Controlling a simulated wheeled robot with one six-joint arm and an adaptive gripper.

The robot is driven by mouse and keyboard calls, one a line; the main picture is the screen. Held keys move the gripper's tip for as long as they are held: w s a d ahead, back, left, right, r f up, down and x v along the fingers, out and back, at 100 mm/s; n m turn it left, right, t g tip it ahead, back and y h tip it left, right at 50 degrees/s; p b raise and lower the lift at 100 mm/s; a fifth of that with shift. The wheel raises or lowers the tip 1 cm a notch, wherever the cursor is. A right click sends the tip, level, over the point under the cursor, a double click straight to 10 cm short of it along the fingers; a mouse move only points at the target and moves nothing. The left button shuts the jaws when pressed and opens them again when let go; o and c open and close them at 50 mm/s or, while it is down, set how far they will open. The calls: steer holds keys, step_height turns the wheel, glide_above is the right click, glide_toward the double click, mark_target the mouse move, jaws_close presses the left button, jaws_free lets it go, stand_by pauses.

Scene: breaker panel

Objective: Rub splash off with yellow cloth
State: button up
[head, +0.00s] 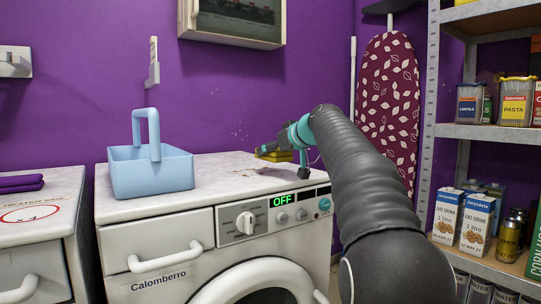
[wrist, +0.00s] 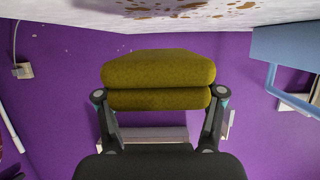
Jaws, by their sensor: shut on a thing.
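The yellow cloth (wrist: 158,72) is folded and pinched between the two fingers of my gripper (wrist: 160,97). In the head view the cloth (head: 272,155) shows beside my gripper (head: 284,148), over the back right of the white washing machine top (head: 215,174). The brown splash (head: 270,172) is a patch of spots on that top, partly behind my arm and wrist. In the wrist view, which looks upside down, the splash (wrist: 190,7) shows on the white surface at the upper edge. A strip of purple wall shows between cloth and surface there, so they look apart.
A light blue basket (head: 150,172) with a raised handle stands on the left of the machine top. A wall cabinet (head: 238,22) hangs above. An ironing board (head: 388,105) and a stocked shelf (head: 490,132) stand at the right. The machine's front middle top is clear.

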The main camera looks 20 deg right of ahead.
stand_by(0.3)
step_height(320, 180, up, 6)
steer(key=p, duration=0.5)
steer(key=shift+p, duration=0.3)
step_height(320, 180, up, 3)
steer(key=p, duration=0.2)
steer(key=shift+p, duration=0.4)
